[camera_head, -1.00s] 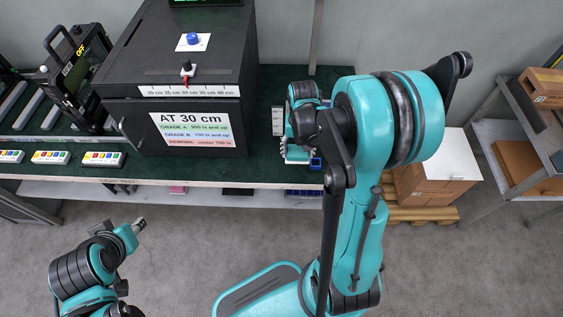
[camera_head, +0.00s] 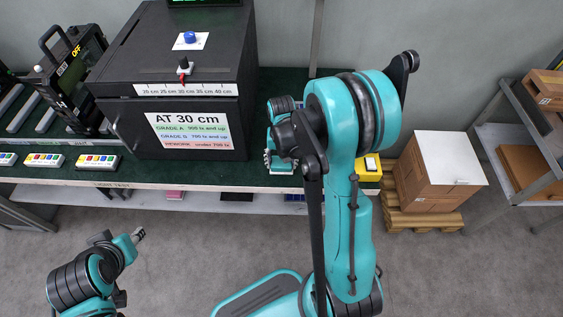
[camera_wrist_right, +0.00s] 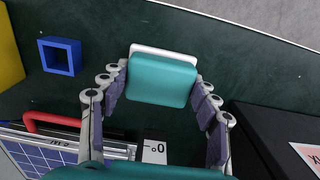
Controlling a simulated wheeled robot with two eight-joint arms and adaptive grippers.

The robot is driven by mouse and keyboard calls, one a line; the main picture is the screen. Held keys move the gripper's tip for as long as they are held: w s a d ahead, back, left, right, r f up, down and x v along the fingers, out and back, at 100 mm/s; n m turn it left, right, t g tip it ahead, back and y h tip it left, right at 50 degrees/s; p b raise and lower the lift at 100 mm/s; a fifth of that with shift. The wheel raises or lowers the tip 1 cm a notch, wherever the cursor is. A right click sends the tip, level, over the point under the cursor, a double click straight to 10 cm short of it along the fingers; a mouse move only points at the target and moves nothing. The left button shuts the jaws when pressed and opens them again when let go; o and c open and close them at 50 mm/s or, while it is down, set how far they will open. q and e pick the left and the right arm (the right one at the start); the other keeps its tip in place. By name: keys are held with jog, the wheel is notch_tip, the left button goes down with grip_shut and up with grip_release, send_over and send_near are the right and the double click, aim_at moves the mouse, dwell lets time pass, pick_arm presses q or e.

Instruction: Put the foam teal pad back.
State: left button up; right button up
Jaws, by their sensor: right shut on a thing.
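The foam teal pad (camera_wrist_right: 162,80) is in the right wrist view, a rounded teal block with a white layer showing along its far edge. My right gripper (camera_wrist_right: 162,92) has a finger on each side of the pad and is shut on it. Dark green bench top shows around the pad; its height over the bench is hard to tell. In the head view my right gripper (camera_head: 280,160) is over the bench, right of the black test box, partly covered by my arm. My left gripper (camera_head: 138,235) is low at the left, away from the bench; its jaws are too small to read.
A blue square frame (camera_wrist_right: 60,56) and a panel with a red handle (camera_wrist_right: 52,121) lie near the pad. A yellow block (camera_head: 368,174) is right of my arm. The black test box (camera_head: 180,75) stands close at left. Cartons (camera_head: 432,180) stand beyond the bench's right end.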

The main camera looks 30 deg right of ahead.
aim_at(281, 162)
jog(key=o, duration=0.7)
jog(key=shift+f, duration=0.2)
jog(key=o, duration=0.4)
jog(key=shift+r, duration=0.1)
jog(key=shift+r, duration=0.1)
jog(key=shift+r, duration=0.3)
notch_tip(281, 162, up, 12)
jog(key=f+p, duration=0.1)
jog(key=p, duration=0.4)
jog(key=shift+s+a+r+n+t, duration=1.05)
jog(key=shift+s+a+r+t, duration=0.15)
jog(key=shift+s+a+r, duration=0.6)
jog(key=shift+s+a+r+n+t, duration=1.1)
jog(key=shift+s+a+r+t, duration=0.1)
jog(key=shift+s+a+r, duration=0.6)
jog(key=shift+s+a+r+n+t, duration=1.05)
jog(key=shift+s+a+r+t, duration=0.15)
jog(key=shift+s+a+r, duration=0.55)
